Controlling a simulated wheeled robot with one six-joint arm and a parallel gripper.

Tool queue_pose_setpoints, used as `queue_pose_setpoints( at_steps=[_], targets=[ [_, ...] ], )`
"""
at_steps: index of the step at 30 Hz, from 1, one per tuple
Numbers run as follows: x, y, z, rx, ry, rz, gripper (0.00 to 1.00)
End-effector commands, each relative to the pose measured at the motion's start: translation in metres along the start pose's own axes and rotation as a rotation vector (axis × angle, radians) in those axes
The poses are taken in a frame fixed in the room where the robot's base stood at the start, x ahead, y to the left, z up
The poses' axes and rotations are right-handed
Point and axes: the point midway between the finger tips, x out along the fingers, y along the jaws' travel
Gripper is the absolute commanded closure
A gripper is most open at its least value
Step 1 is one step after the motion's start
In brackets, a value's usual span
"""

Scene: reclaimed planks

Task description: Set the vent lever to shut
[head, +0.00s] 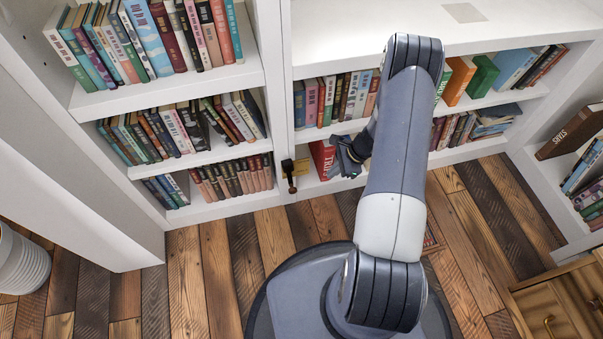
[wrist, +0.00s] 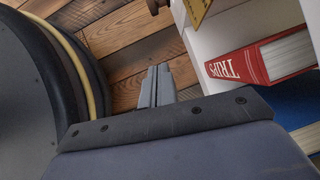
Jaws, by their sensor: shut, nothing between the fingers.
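The vent lever (head: 291,180) is a small dark handle with a brownish end, beside a brass plate (head: 302,167) on the white bookcase upright. In the head view it hangs roughly downward. In the wrist view the brass plate (wrist: 198,9) is cut by the top edge, and a dark piece that may be the lever's end (wrist: 154,5) shows at the top. My gripper (head: 338,150) is to the right of the lever, apart from it, in front of the lower shelves. Its fingers (wrist: 158,78) are shut and empty. Any lettering on the plate is too small to read.
A red book (wrist: 262,62) lies close to the right of my fingers in the wrist view. White shelves full of books (head: 195,155) stand left of the lever. The plank floor (head: 200,270) is clear at front left. A wooden drawer unit (head: 560,300) stands front right.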

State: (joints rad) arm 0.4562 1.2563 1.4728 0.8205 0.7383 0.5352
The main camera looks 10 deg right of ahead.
Motion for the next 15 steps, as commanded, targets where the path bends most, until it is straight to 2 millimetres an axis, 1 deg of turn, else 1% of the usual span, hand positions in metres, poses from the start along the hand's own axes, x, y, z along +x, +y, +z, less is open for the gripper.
queue_pose_setpoints(
  at_steps=[2, 5, 8, 15],
  targets=[
    [-0.004, 0.001, 0.005, 0.008, -0.027, 0.003, 1.0],
    [0.002, 0.002, 0.006, 0.009, -0.036, 0.005, 1.0],
    [0.016, 0.002, 0.005, 0.009, -0.035, 0.006, 1.0],
    [0.068, 0.002, 0.006, 0.007, -0.033, 0.007, 1.0]
  ],
)
